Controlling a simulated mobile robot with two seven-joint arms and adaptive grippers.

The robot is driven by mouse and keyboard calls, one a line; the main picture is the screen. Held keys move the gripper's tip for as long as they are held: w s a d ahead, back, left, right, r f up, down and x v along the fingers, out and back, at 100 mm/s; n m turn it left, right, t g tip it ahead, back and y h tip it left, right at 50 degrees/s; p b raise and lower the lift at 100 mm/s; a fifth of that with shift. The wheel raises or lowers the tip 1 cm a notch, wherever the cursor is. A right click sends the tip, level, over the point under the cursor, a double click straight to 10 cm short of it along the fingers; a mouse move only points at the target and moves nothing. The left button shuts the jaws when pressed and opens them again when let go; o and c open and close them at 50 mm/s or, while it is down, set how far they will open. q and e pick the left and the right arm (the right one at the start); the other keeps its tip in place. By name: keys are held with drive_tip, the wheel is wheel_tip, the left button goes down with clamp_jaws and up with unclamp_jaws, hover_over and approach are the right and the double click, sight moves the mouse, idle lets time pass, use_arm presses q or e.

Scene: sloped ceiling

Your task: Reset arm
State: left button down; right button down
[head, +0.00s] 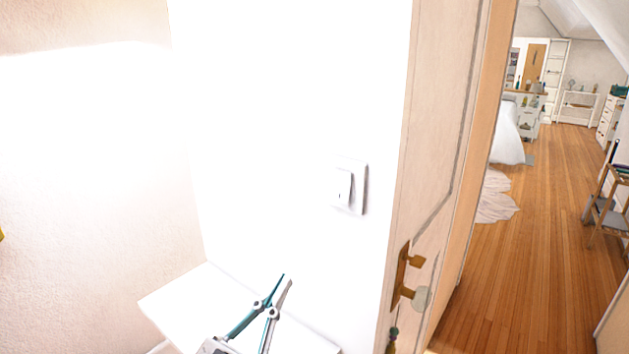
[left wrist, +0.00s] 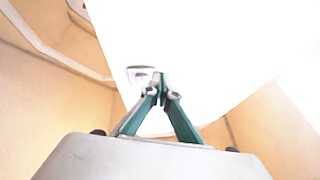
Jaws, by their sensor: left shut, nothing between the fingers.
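My left gripper (head: 284,280) rises from the bottom of the head view, in front of the white wall and over a white shelf-like surface (head: 180,310). Its teal and grey fingers are shut with nothing between them. In the left wrist view the shut fingertips (left wrist: 159,80) point at the bright white wall, close below a light switch (left wrist: 143,75) in the picture. The light switch (head: 344,187) also shows in the head view, above and right of the gripper. My right gripper is not in view.
A wooden door (head: 430,150) with a brass handle (head: 405,277) stands right of the switch. Beyond it, a room has open wooden floor (head: 530,240), a pale rug (head: 496,197), a bed (head: 507,140) and a small wooden stand (head: 608,210) at the right.

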use_arm(q)
drive_tip(key=s+a+f+g+y, duration=0.1)
drive_tip(key=a+f+g+y, duration=0.2)
drive_tip(key=a+f+y, duration=0.5)
drive_tip(key=s+a+f+g+y, duration=0.1)
drive_tip(key=a+f+g, duration=0.3)
drive_tip(key=f, duration=0.8)
drive_tip(key=s+a+f+g+y, duration=0.3)
drive_tip(key=s+a+f+y, duration=0.15)
drive_tip(key=s+a, duration=0.4)
drive_tip(key=s+a+f+g+y, duration=0.3)
drive_tip(key=s+a+f, duration=0.35)
drive_tip(key=a, duration=0.25)
drive_tip(key=w+d+f+n+t+h, duration=0.1)
drive_tip(key=d+f+n+t+h, duration=0.2)
drive_tip(key=d+f+h, duration=0.5)
drive_tip(key=shift+w+d+f, duration=0.3)
drive_tip(key=shift+d+f, duration=1.85)
drive_tip(key=shift+d, duration=1.95)
